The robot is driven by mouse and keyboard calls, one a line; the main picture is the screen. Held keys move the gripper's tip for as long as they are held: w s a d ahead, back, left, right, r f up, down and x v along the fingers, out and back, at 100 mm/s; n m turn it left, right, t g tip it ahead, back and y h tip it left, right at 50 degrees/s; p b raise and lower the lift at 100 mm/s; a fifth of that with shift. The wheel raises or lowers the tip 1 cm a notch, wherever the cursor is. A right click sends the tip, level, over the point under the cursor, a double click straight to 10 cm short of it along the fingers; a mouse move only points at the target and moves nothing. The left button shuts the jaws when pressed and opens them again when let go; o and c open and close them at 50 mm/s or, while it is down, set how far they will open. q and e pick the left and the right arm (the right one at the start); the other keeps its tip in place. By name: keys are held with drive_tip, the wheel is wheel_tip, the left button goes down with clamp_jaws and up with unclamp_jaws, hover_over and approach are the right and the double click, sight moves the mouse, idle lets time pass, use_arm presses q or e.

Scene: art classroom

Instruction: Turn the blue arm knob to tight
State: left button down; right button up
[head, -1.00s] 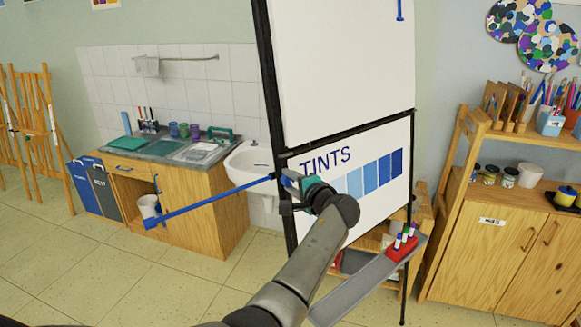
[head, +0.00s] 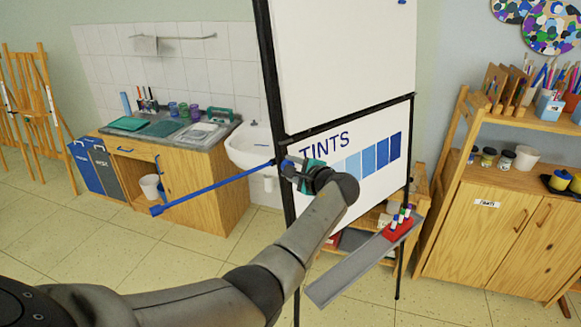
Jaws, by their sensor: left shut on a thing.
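A long blue arm (head: 215,188) sticks out to the left from the black post of the easel board (head: 345,50), sloping down to its free end. My left gripper (head: 291,168) is at the post where the blue arm joins it. It is shut on the blue arm knob, which is mostly hidden behind the fingers; only a bit of blue shows there. I cannot read any tight or loose marking. My right gripper is not in view.
A grey tray (head: 345,277) with a red marker holder (head: 398,229) juts out at the easel's lower right. A sink cabinet (head: 200,190) stands behind left, a wooden shelf cabinet (head: 490,240) at right. The floor at lower left is clear.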

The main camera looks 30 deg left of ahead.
use_arm(q)
drive_tip(key=shift+c, duration=2.2)
unclamp_jaws()
drive_tip(key=shift+d, duration=0.15)
drive_tip(key=b+v, duration=0.2)
drive_tip(key=v, duration=1.3)
